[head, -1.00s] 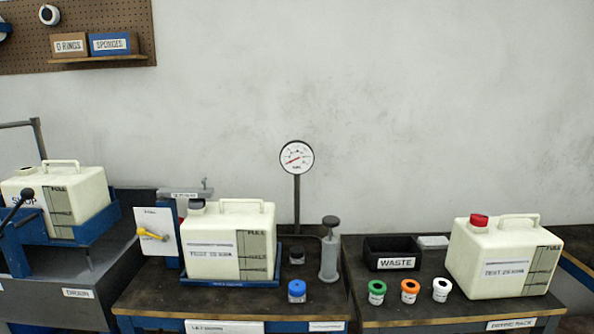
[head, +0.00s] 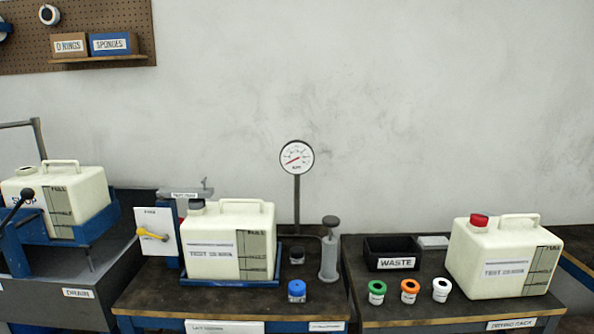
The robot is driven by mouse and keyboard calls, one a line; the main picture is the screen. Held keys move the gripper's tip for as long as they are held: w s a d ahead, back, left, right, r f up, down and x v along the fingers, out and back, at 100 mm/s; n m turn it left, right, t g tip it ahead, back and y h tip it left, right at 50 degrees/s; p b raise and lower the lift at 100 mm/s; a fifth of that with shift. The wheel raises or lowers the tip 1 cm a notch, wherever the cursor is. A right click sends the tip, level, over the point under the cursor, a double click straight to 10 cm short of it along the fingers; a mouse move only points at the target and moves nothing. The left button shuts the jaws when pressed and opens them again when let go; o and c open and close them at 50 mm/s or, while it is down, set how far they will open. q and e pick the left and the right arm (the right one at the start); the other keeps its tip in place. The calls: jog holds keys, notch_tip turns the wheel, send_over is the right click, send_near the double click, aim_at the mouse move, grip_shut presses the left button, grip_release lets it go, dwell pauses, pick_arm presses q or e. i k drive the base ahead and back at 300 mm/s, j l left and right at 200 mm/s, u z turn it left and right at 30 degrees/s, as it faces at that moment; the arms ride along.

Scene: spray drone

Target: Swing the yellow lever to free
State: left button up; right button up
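The yellow lever (head: 152,235) is on a white upright panel (head: 155,217) at the left of the middle bench. It lies nearly level, its thicker end to the left and tilted slightly down to the right. Small print is on the panel above it, too small to read for sure. A white tank (head: 229,241) with a grey cap stands just right of the panel in a blue tray. Neither of my grippers shows in the head view.
A blue-capped bottle (head: 297,291), a pump cylinder (head: 329,250) and a gauge (head: 296,157) stand right of the tank. On the right bench are a black waste bin (head: 391,252), several small capped bottles and a red-capped tank (head: 502,257). Another tank (head: 60,200) sits in a blue cradle at left.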

aim_at(141, 231)
jog(key=u, duration=1.65)
jog(key=i+l, duration=0.15)
jog(key=i, duration=1.25)
